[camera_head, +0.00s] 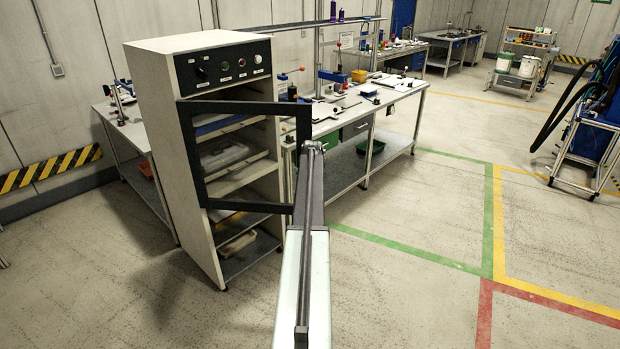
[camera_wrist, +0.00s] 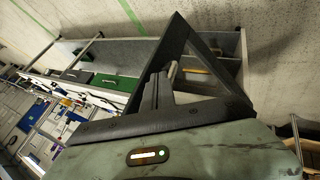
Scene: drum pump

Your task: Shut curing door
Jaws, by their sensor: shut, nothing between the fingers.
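The curing cabinet (camera_head: 160,95) is a tall cream box with a control panel on top and open shelves. Its curing door (camera_head: 243,107) is a black frame around a see-through pane, hinged at the left. It stands partly open, its free edge out past the cabinet's right side. My gripper (camera_head: 313,147) is shut and empty, at the door's free edge in the head view. In the wrist view the dark door frame (camera_wrist: 207,60) rises just beyond my gripper (camera_wrist: 172,70). I cannot tell whether they touch.
A workbench (camera_head: 395,90) with tools stands behind and right of the cabinet. Another bench (camera_head: 135,130) is at its left. A blue machine with black hoses (camera_head: 595,120) stands at the far right. The floor at right, with green, yellow and red lines, is clear.

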